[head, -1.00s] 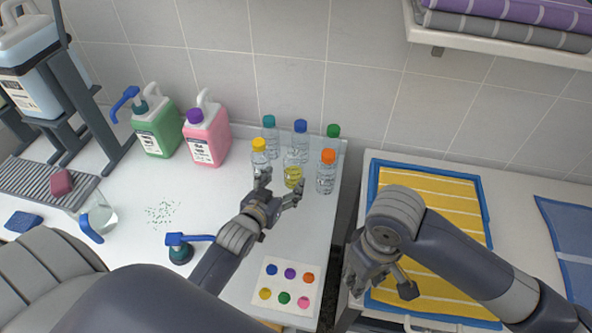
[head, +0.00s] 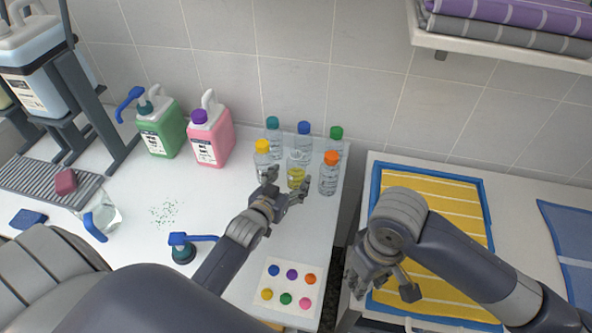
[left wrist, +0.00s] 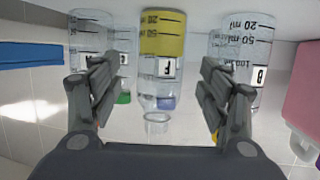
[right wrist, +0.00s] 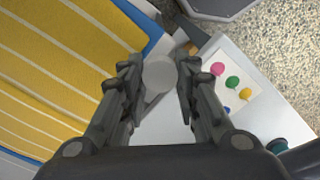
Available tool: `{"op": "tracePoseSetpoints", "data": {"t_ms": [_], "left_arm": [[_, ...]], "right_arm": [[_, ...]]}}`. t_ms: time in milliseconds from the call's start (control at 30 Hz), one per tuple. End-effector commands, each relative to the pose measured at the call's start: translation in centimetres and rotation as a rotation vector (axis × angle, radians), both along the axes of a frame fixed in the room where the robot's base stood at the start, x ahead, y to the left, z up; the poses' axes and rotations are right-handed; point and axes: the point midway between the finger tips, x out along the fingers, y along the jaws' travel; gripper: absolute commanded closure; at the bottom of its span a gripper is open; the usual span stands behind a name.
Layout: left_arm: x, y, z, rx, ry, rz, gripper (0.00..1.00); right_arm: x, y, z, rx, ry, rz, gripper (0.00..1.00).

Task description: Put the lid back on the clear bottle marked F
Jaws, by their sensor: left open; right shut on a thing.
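The clear bottle marked F (left wrist: 165,68) stands upright with yellow liquid in it and an uncapped neck; the left wrist view shows it upside down. In the head view the bottle (head: 297,180) is in the front row between a yellow-capped and an orange-capped bottle. My left gripper (head: 289,182) is open, its fingers (left wrist: 158,95) on either side of bottle F with gaps showing. My right gripper (head: 360,287) is low beside the counter's right edge. In the right wrist view it is shut on a pale round lid (right wrist: 160,75).
Capped bottles crowd F: yellow (head: 263,160), orange (head: 329,175), and teal, blue and green behind. A card with coloured dots (head: 289,287) and a loose pump head (head: 184,248) lie in front. A yellow towel (head: 440,215) lies right, across a gap.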

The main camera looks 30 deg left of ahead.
Motion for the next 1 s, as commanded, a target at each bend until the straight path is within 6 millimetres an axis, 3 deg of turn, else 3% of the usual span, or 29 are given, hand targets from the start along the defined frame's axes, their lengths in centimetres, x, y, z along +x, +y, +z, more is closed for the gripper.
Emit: {"op": "tracePoseSetpoints", "data": {"t_ms": [400, 867, 1000], "left_arm": [[4.3, 0.3, -1.3, 0.0, 0.0, 0.0, 0.3], [4.8, 0.3, -1.5, 0.0, -0.001, 0.0, 0.3], [4.8, 0.3, -1.6, 0.0, 0.0, 0.0, 0.57]], "right_arm": [[0.0, 0.0, 0.9, 0.0, 0.0, 0.0, 0.78], [0.0, 0.0, 0.9, 0.0, 0.0, 0.0, 0.78], [0.0, 0.0, 0.9, 0.0, 0.0, 0.0, 0.78]]}}
